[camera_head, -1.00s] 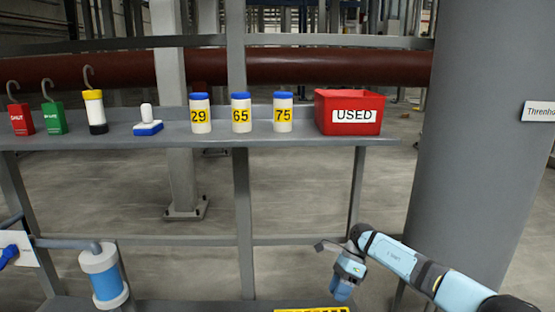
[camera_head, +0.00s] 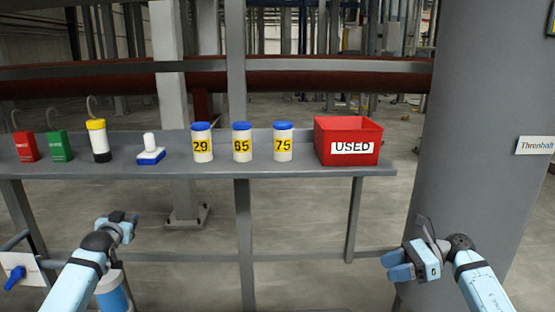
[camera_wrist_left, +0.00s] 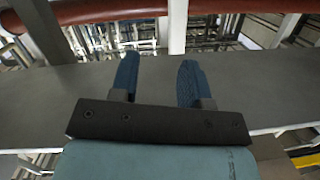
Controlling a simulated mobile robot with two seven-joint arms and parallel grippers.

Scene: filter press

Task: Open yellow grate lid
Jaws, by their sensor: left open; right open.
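The yellow grate lid is not clearly visible in the head view now. My left gripper (camera_head: 124,222) is in front of and below the shelf at the left, near the blue and white cylinder. In the left wrist view its two blue fingers (camera_wrist_left: 157,68) are apart with nothing between them, and a grey flat surface lies beyond. My right gripper (camera_head: 390,266) is at the lower right, in front of the large grey column. Its blue fingers are apart and empty, pointing left.
A grey column (camera_head: 465,110) stands at the right. A blue and white cylinder (camera_head: 112,295) sits at lower left.

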